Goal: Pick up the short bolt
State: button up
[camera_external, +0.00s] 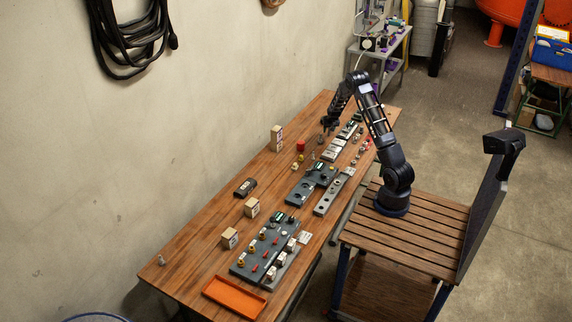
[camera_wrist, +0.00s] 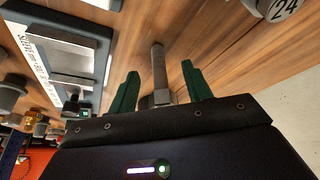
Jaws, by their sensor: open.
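A grey metal bolt (camera_wrist: 158,72) stands on the wooden table in the wrist view, with its wider head towards my gripper. I cannot tell from its length alone whether it is the short one. My gripper (camera_wrist: 160,69) is open, with one green finger on each side of the bolt and visible gaps to both. In the external view my gripper (camera_external: 322,132) points down low over the far part of the table, near the wall side. The bolt is too small to make out clearly there.
The wooden table (camera_external: 190,262) carries dark fixture plates (camera_external: 312,184) and metal plates along its right side. A red part (camera_external: 301,146) and a wooden block (camera_external: 277,138) stand near my gripper. An orange tray (camera_external: 234,297) lies at the near end. A round part marked 24 (camera_wrist: 282,9) is close by.

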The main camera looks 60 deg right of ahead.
jog(key=shift+w+d+f, duration=0.2)
jog(key=shift+f, duration=0.45)
grip_shut()
jog(key=shift+r, duration=0.1)
